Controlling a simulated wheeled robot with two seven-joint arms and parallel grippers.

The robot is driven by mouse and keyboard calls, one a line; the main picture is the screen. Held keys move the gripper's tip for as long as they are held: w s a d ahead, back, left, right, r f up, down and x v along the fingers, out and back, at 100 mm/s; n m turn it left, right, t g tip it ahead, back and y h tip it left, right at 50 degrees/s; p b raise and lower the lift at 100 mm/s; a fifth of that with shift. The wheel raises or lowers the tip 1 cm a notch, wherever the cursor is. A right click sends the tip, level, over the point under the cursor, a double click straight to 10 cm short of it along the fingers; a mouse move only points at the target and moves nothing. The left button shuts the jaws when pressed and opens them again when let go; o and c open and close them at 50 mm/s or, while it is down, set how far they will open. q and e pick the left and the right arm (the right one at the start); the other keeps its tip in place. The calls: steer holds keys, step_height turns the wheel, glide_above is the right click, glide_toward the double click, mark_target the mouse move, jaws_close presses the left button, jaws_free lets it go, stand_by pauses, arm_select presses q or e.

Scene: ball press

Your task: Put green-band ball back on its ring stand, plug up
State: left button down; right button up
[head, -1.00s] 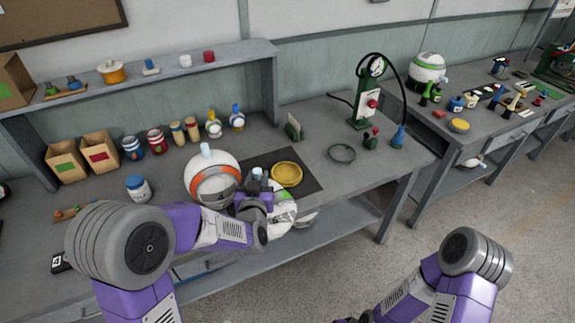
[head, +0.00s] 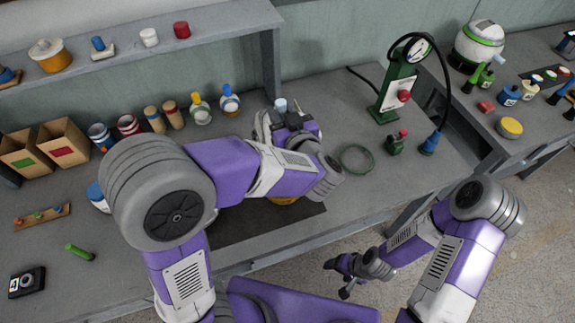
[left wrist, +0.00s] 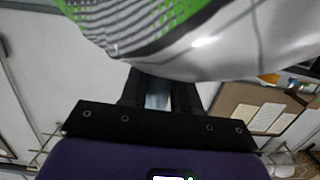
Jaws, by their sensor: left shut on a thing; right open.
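The green-band ball (left wrist: 225,45), white with green and grey stripes, fills the top of the left wrist view. A pale blue-grey plug (left wrist: 157,102) shows between my dark fingers below it. My left gripper (head: 284,118) is shut on the ball, apparently by this plug, over the back of the bench. In the head view my arm hides most or all of the ball. A green ring stand (head: 357,158) lies empty on the bench, right of my left gripper. My right gripper (head: 337,280) is open and empty, low in front of the bench.
Another green-banded white ball (head: 480,42) is on the right bench. Bottles and cans line the back left. The dark mat (head: 265,225) is partly covered by my arm.

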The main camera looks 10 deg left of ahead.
arm_select(q)
step_height(320, 180, down, 10)
steer(key=b, duration=0.3)
steer(key=shift+r, duration=0.15)
steer(key=shift+s+b, duration=0.15)
steer(key=shift+b, duration=0.15)
steer(key=shift+f, duration=0.25)
steer(key=c, duration=1.3)
jaws_free()
steer(key=shift+f, duration=0.15)
steer(key=o, duration=0.5)
